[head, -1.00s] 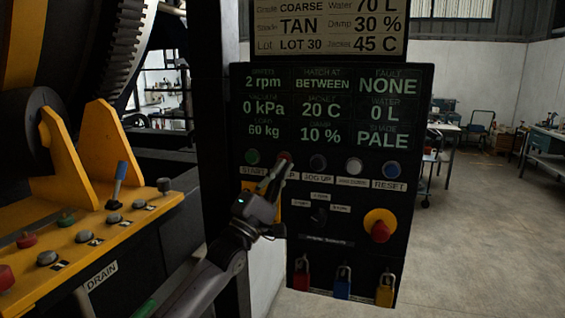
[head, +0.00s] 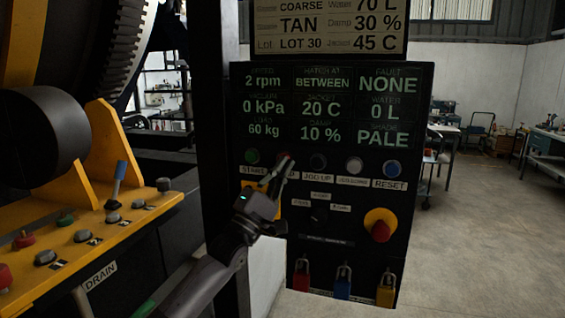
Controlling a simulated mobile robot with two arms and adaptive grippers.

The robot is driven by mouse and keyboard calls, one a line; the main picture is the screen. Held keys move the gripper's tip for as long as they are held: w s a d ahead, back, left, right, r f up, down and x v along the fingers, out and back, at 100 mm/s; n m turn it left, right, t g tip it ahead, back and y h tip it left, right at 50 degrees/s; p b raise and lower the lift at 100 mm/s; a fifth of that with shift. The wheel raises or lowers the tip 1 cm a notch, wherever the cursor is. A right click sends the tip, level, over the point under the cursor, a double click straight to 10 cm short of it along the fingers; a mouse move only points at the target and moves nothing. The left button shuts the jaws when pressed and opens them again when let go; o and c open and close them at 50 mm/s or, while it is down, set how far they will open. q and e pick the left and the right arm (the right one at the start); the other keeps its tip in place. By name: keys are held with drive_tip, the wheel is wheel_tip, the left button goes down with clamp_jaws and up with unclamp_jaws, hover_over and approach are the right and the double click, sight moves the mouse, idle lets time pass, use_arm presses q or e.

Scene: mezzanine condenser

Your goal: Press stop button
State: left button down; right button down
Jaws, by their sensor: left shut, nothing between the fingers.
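The stop button is a small red button (head: 284,155) in the upper button row of the black control panel (head: 340,265), between the green start button (head: 252,156) and the dark jog button (head: 318,161). My left gripper (head: 287,163) is shut and empty. Its fingertips are right at the red button and cover part of it and most of its label. I cannot tell whether they touch it. My right gripper is not in view.
A red mushroom knob on a yellow base (head: 380,228) sits lower right on the panel. Red, blue and yellow padlocks (head: 343,283) hang along its bottom. A yellow console with a blue-handled lever (head: 117,185) is at left. Open floor lies to the right.

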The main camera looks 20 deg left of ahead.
use_arm(q)
drive_tip(key=shift+w, duration=0.3)
drive_tip(key=shift+s, duration=0.15)
idle(0.5)
drive_tip(key=shift+s, duration=0.75)
drive_tip(key=s+p, duration=0.3)
drive_tip(key=s, duration=0.2)
drive_tip(key=shift+a, duration=0.15)
idle(0.3)
